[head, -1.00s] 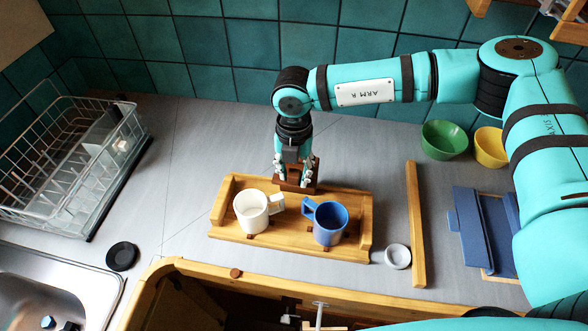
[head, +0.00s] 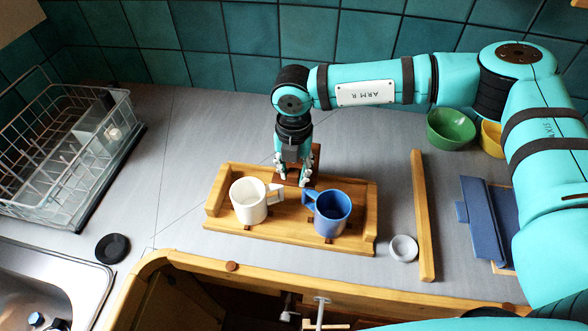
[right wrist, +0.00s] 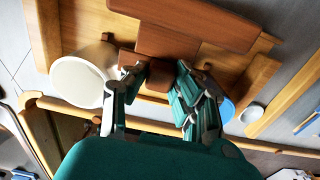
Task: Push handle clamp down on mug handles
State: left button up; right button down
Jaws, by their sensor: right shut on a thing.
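A white mug (head: 248,203) and a blue mug (head: 333,213) stand upright on a wooden rack (head: 285,240), their handles facing each other. The white mug (right wrist: 80,82) also shows in the right wrist view; the blue mug is mostly hidden there. My right gripper (head: 294,182) is above the rack's back middle, just behind the handles. It is shut on the end of the dark brown wooden clamp (head: 316,155), which shows in the right wrist view (right wrist: 155,70) between the fingertips (right wrist: 157,78). I cannot tell whether the clamp touches the handles. My left gripper is not in view.
A wire dish rack (head: 60,150) and a sink (head: 50,285) are on the left. A wooden strip (head: 423,215), a small white dish (head: 403,248) and blue lidded item (head: 485,220) lie right. Green (head: 450,128) and yellow (head: 491,138) bowls stand behind. An opening lies below the counter's front edge.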

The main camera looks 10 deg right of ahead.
aim_at(294, 172)
jog(key=shift+s+f, duration=0.1)
jog(key=shift+f, duration=0.05)
jog(key=c, duration=1)
grip_release()
jog(key=shift+f, duration=0.1)
jog(key=shift+c, duration=0.2)
notch_tip(294, 172, up, 12)
